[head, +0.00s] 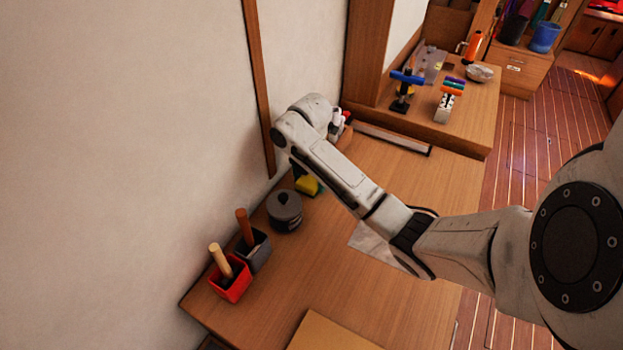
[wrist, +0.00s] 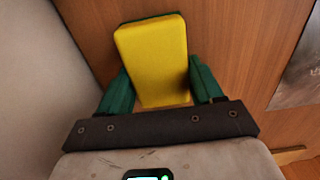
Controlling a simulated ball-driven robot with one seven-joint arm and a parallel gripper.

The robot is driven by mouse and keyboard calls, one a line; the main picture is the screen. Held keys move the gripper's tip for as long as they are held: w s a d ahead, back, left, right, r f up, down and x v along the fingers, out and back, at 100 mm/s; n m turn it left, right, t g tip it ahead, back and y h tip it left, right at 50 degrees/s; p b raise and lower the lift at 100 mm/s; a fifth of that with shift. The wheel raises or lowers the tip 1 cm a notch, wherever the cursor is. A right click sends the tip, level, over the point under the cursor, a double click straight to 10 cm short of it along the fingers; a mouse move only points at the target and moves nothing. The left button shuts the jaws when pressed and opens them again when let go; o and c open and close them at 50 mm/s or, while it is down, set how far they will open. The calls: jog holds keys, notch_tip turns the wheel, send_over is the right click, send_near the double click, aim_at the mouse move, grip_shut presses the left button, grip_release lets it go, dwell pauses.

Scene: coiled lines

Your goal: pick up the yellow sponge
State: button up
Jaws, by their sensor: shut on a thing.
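The yellow sponge (wrist: 153,58) fills the space between the green fingers of my gripper (wrist: 160,78) in the wrist view. A thin green edge shows along its far side. My gripper is shut on the sponge. In the head view the sponge (head: 307,186) shows as a small yellow patch under my forearm, near the wall. My arm hides most of the gripper there. I cannot tell whether the sponge touches the table.
A grey lidded pot (head: 285,212) stands close by on the table (head: 345,275). A dark box (head: 257,252) and a red box (head: 232,284) with wooden handles stand nearer. The wall (head: 150,150) rises along the left. Several objects crowd the far counter.

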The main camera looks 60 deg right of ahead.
aim_at(311, 179)
jog(key=shift+r, duration=0.1)
jog(key=shift+r, duration=0.55)
notch_tip(311, 179, up, 3)
jog(key=shift+s+f+p, duration=0.15)
jog(key=shift+p, duration=0.2)
jog(key=s+a+r+p, duration=0.6)
jog(key=s+r, duration=0.3)
jog(key=s, duration=0.2)
jog(key=shift+s+a, duration=0.35)
jog(key=shift+a, duration=0.35)
